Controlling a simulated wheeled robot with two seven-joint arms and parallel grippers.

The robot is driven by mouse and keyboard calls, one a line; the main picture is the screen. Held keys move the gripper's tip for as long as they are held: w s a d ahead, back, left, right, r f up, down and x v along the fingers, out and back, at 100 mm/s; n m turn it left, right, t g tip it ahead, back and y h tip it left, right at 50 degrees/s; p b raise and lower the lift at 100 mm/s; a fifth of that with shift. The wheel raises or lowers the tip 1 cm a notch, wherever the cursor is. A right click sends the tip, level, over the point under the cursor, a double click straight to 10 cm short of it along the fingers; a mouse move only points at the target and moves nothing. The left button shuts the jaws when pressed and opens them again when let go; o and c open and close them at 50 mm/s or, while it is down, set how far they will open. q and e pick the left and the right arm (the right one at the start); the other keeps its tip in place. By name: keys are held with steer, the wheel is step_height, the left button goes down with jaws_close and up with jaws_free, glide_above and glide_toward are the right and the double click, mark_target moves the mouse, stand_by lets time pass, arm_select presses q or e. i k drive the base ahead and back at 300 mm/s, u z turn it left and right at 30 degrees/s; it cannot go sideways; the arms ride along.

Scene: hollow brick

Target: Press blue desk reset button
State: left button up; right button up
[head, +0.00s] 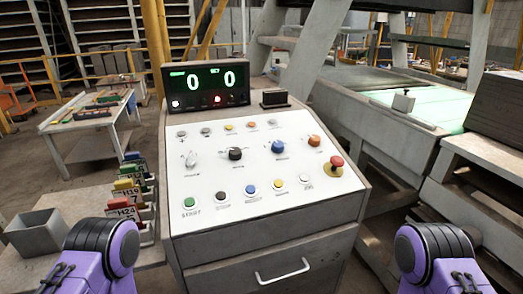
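A white sloped control panel (215,165) on a grey desk stands in the middle of the head view. A small round blue button (251,189) sits in its front row, between a dark button (220,195) and a yellow one (277,184). A larger blue knob (278,147) sits higher up, right of a black knob (235,154). Nothing touches the panel.
A red mushroom button (337,161) on a yellow base is at the panel's right. A display (205,84) reading 0 and 0 stands behind the panel. Coloured tags (127,197) and a grey bin (37,233) are at left. A drawer handle (284,271) sticks out in front.

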mark_target(250, 190)
steer(key=k, duration=0.5)
steer(key=z, duration=1.75)
steer(key=k, duration=1.25)
steer(key=u, duration=1.4)
